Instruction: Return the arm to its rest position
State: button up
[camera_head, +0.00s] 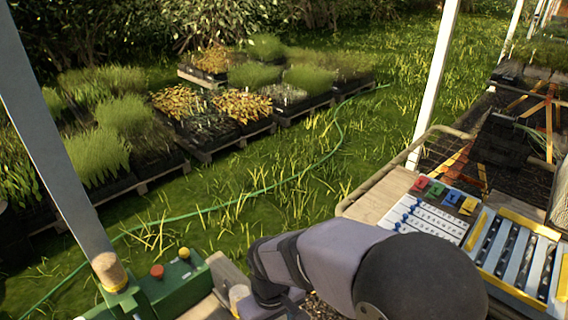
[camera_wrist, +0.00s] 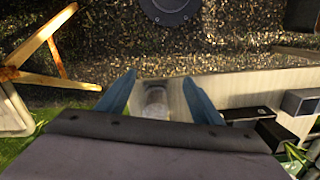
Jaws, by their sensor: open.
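My gripper (camera_wrist: 160,92) shows in the wrist view as two blue fingers spread wide apart. Nothing is held between them. A pale, blurred cylinder (camera_wrist: 155,100) appears in the gap, on or over a pale wooden board (camera_wrist: 240,88); I cannot tell its distance from the fingers. In the head view my arm crosses the bottom middle, with a large dark rounded joint in front. My fingers are not visible there.
A yellow-edged tray (camera_head: 518,292) with dark strips and a white board (camera_head: 432,216) with blue pegs and coloured tags lie at right. A green box (camera_head: 180,283) with red and yellow buttons stands at lower left. White posts (camera_head: 436,80) rise nearby. Grass and plant trays lie beyond.

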jog(key=s+d+m, duration=0.2)
jog(key=d+m, duration=0.1)
jog(key=d, duration=0.5)
jog(key=s+d+r+m, duration=0.1)
jog(key=s+d+m, duration=0.1)
jog(key=d, duration=0.7)
jog(key=shift+s+r+m, duration=0.15)
jog(key=shift+s+m, duration=0.2)
jog(key=shift+m, duration=0.25)
